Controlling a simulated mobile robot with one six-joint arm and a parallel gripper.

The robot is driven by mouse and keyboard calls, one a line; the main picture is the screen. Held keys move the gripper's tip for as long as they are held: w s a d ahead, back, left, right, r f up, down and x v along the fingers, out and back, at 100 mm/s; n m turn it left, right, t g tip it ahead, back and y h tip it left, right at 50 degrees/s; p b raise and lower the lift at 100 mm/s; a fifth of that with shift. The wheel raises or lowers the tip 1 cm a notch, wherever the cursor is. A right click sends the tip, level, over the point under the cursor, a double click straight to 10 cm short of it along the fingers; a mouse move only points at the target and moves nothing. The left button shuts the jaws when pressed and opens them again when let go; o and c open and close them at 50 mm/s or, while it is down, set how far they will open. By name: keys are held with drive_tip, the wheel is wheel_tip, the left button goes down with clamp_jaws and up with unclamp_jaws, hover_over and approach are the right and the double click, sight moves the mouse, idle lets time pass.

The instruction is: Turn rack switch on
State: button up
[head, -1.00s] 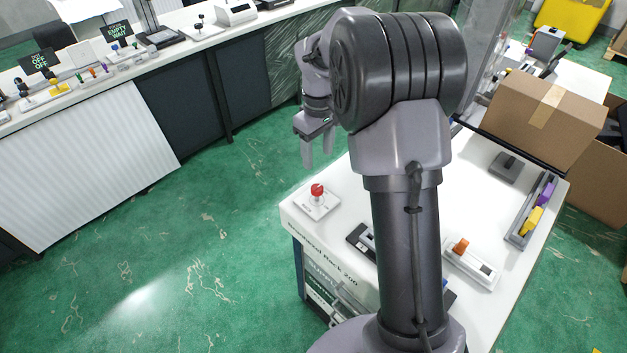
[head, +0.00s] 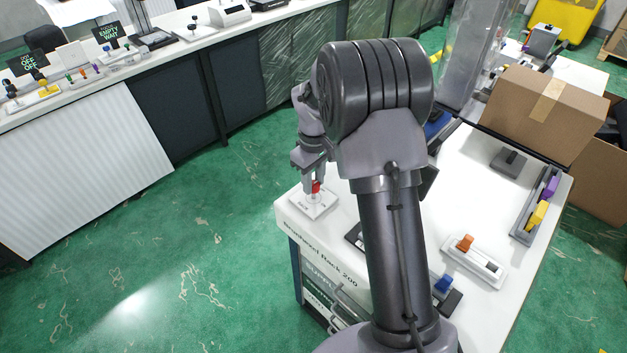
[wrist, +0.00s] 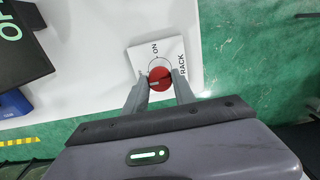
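The rack switch is a red knob (head: 316,187) on a white square plate (head: 312,208) at the near-left corner of the white rack top. In the wrist view the round red knob (wrist: 160,79) sits on its plate (wrist: 140,56), with "ON" and "RACK" printed beside it. The lower part of the plate's lettering is hidden by a finger. My gripper (head: 314,188) points down at the knob. In the wrist view my gripper (wrist: 159,82) has one finger on each side of the knob, apart from each other. Whether the fingers touch it is unclear.
On the same top are an orange switch (head: 465,243), a blue switch (head: 443,284), a grey tray (head: 519,233) with purple and yellow pieces, and a cardboard box (head: 543,112) behind. Green floor lies open to the left, before a long counter (head: 60,105).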

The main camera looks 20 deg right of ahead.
clamp_jaws()
drive_tip(key=m+p, duration=0.1)
drive_tip(key=m, duration=0.3)
drive_tip(key=shift+r, duration=0.1)
drive_tip(key=m, duration=0.4)
drive_tip(key=shift+m, duration=0.3)
drive_tip(key=m, duration=0.9)
drive_tip(key=shift+m, duration=0.3)
